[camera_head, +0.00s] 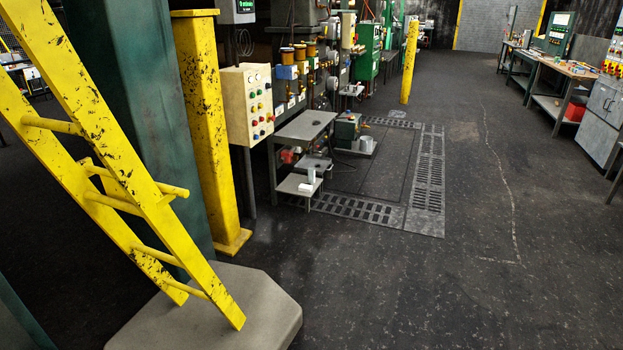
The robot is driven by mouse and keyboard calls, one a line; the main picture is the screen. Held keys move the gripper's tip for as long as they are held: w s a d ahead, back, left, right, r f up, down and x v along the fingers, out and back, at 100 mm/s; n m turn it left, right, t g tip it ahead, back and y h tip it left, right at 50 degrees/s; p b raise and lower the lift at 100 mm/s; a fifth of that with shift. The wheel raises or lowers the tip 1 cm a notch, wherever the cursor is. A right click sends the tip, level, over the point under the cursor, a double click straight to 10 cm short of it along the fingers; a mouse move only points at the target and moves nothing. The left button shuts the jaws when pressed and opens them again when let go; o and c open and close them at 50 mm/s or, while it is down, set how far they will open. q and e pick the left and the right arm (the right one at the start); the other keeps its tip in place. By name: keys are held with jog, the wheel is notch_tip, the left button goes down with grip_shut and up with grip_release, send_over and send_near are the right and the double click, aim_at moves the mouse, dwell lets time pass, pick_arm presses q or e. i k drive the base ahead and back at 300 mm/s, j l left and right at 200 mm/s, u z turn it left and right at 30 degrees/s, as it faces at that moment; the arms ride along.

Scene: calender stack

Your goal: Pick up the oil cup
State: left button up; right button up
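A small pale cup-like cylinder (311,175) stands upright on a low grey side shelf (291,187) beside the metal work table (305,125). Several amber-coloured cups (287,54) sit in a row on the machine behind that table. All are small and far off, so I cannot tell for sure which is the oil cup. Neither of my grippers is in view.
A yellow ladder (95,120), a green column and a yellow post (205,120) stand close on the left. A grey block (240,300) juts into the foreground. The dark floor (400,285) is clear at centre and right; benches (560,75) line the far right.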

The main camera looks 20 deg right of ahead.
aim_at(311, 176)
jog(key=i+l+z, duration=0.6)
jog(key=i+z, duration=0.15)
jog(key=i, duration=0.2)
jog(key=i+l+z, duration=0.1)
jog(key=i+z, duration=0.25)
jog(key=i, duration=0.15)
jog(key=i+z, duration=0.1)
jog(key=i, duration=1.9)
jog(key=i+u, duration=0.1)
jog(key=i, duration=0.4)
jog(key=i+l+u, duration=0.15)
jog(key=i, duration=0.35)
jog(key=i+l+u, duration=0.1)
jog(key=i, duration=0.4)
jog(key=i+l+u, duration=0.15)
jog(key=i, duration=0.3)
